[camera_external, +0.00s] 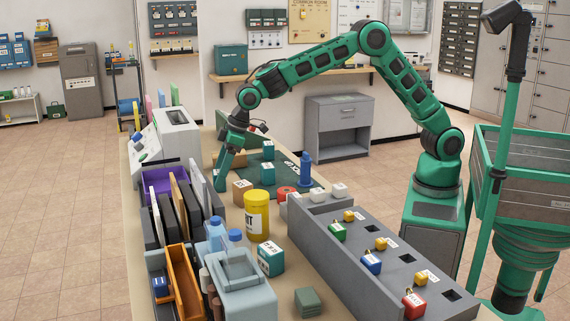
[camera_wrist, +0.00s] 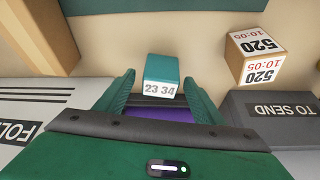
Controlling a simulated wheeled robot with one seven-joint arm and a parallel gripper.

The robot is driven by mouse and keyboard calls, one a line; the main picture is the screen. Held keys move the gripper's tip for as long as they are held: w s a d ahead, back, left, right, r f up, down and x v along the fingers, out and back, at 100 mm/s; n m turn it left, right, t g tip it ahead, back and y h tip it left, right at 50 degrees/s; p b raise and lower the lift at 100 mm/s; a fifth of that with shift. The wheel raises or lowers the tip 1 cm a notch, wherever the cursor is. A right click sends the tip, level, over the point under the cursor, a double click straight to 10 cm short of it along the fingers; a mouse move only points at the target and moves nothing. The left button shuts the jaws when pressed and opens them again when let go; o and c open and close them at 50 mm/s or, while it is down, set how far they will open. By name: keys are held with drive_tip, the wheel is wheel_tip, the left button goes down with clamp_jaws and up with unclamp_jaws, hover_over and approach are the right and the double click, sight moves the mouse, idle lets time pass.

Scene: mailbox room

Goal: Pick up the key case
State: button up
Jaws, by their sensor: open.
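In the wrist view, a small teal block (camera_wrist: 160,69) with a white label reading "23 34" lies on the beige surface between and just past my fingertips. It may be the key case, but I cannot tell for sure. My gripper (camera_wrist: 160,82) is open, with one finger on either side of the block and nothing held. In the external view my gripper (camera_external: 220,187) points down over the bench beside the purple-lined organizer, and I cannot make out that block there.
A tan box (camera_wrist: 257,57) marked "520 10:05" stands close on the right; it shows in the external view too (camera_external: 242,191). A purple bin (camera_external: 163,184), a yellow jar (camera_external: 256,215), a blue bottle (camera_external: 305,170) and a grey slotted tray (camera_external: 365,285) crowd the bench.

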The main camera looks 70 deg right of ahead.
drive_tip(key=shift+x, duration=0.8)
drive_tip(key=c, duration=1.2)
drive_tip(key=shift+r, duration=0.1)
